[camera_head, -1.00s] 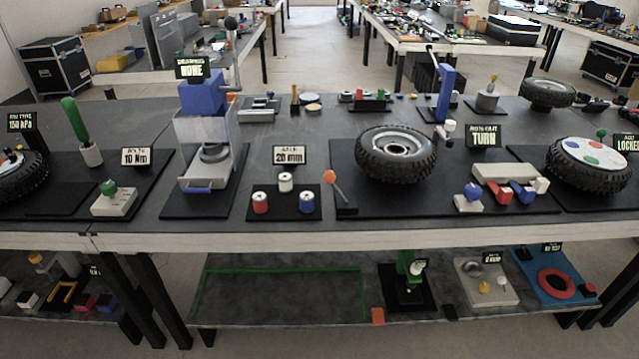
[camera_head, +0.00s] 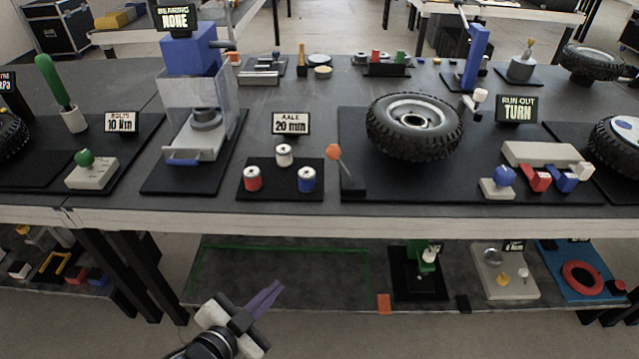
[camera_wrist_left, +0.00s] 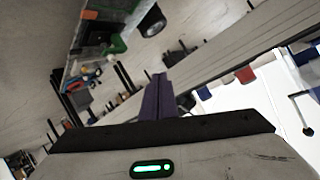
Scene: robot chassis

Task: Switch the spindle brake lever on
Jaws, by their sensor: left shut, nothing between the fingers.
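A lever with an orange knob (camera_head: 334,153) stands on the front left corner of the black mat (camera_head: 365,178) that carries the tyre on its spindle (camera_head: 415,125). Its thin rod rises from a small black base and tilts to the left. I take it for the spindle brake lever; no label on it is readable. My left gripper (camera_head: 268,297), with purple fingers, is shut and empty. It is low in front of the bench, below and left of the lever, far from touching it. Its fingers also show in the left wrist view (camera_wrist_left: 158,97). My right gripper is not in view.
Left of the lever are red, white and blue spools (camera_head: 283,155). To its right stand a blue knob block (camera_head: 500,180) and a TURN sign (camera_head: 520,108).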

